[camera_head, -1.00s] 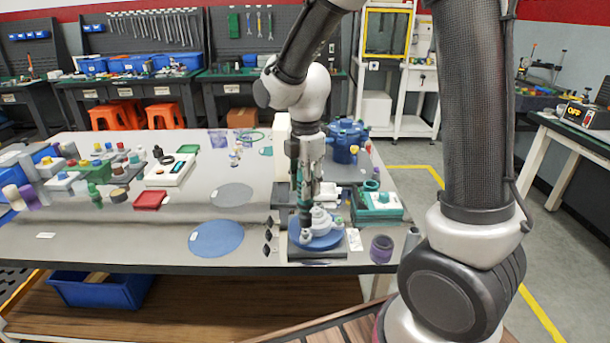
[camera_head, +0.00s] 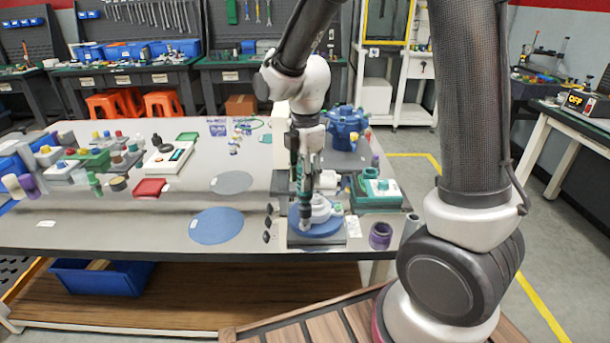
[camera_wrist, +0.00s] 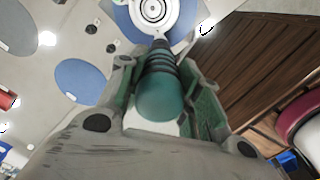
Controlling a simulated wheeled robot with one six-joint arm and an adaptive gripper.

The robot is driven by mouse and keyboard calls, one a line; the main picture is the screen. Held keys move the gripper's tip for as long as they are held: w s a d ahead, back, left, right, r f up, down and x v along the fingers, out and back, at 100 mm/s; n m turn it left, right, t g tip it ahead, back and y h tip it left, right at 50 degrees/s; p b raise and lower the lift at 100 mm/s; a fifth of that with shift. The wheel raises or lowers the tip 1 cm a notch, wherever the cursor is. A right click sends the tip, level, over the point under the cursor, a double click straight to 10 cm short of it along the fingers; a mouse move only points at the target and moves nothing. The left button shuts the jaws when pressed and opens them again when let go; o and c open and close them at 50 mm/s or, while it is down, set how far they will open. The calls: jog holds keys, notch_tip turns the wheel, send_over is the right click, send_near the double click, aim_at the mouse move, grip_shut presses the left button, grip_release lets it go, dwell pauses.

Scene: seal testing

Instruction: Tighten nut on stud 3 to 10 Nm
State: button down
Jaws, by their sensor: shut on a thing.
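My gripper (camera_head: 304,178) points down over the front of the table. It is shut on a teal and dark cylindrical tool (camera_wrist: 158,92), seen between the fingers in the wrist view. Below it is a blue round flange (camera_head: 324,230) with a white stepped hub (camera_head: 321,207), on a dark square base. The tool's lower end is at the flange's left side, beside the hub; I cannot tell whether it touches a nut. The wrist view shows the blue flange (camera_wrist: 128,21) and concentric white rings beyond the tool. The studs, their numbers and the nut cannot be made out.
Small dark pieces (camera_head: 267,222) lie left of the base. A purple ring (camera_head: 380,236) and a teal-topped box (camera_head: 377,190) are at the right. A blue pump-like body (camera_head: 345,126) stands behind. Flat blue (camera_head: 216,226) and grey discs lie left, with open table around them.

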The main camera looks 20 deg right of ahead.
jog(key=shift+f, duration=1.15)
dwell(1.9)
notch_tip(320, 180, up, 5)
jog(key=shift+r, duration=0.1)
dwell(0.7)
